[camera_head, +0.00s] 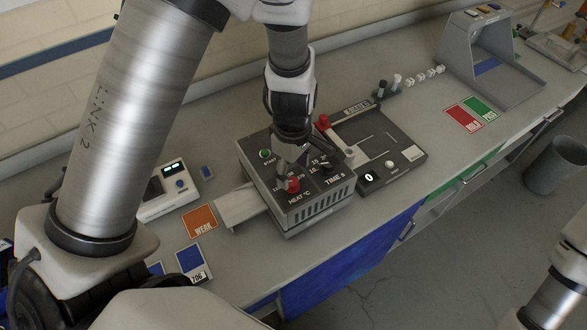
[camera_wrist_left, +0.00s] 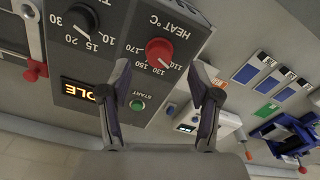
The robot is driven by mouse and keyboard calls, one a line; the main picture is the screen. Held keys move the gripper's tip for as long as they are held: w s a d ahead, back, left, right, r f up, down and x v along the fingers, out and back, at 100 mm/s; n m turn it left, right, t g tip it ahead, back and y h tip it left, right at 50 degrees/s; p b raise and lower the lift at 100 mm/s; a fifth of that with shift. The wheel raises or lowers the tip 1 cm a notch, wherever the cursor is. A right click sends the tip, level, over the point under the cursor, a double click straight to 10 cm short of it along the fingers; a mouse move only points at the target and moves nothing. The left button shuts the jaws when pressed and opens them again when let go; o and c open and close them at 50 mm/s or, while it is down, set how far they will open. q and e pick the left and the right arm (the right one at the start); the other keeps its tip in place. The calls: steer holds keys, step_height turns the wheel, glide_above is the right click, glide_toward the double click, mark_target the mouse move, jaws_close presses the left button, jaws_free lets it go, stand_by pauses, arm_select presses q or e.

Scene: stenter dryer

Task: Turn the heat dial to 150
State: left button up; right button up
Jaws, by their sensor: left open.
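The heat dial (camera_head: 293,185) is a red knob beside the HEAT °C label on the grey stenter dryer (camera_head: 310,205). In the left wrist view the heat dial (camera_wrist_left: 159,50) shows with marks from 110 to 170; its pointer appears to lie near the 110 and 130 marks, exact setting unclear. My left gripper (camera_head: 290,167) is above the dryer's top near the dial. In the left wrist view its two fingers (camera_wrist_left: 166,95) are apart with nothing between them, the dial lying beyond their tips. My right gripper is out of view.
The black time dial (camera_wrist_left: 83,20), lit orange display (camera_wrist_left: 82,92) and green start button (camera_wrist_left: 137,104) share the panel. A dark device with a red-knobbed lever (camera_head: 390,150) stands right of the dryer. A small white meter (camera_head: 175,190) is at left.

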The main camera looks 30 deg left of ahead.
mark_target(292, 182)
arm_select(q)
steer(key=f, duration=0.4)
steer(key=shift+a+f, duration=0.15)
steer(key=shift+a, duration=0.1)
steer(key=shift+w+a+f, duration=0.1)
steer(key=shift+w+f, duration=0.15)
steer(key=shift+w, duration=0.15)
steer(key=shift+s, duration=0.1)
steer(key=shift+s+d+r, duration=0.2)
steer(key=c, duration=0.5)
steer(key=shift+s, duration=0.15)
steer(key=c, duration=0.6)
steer(key=shift+c, duration=0.4)
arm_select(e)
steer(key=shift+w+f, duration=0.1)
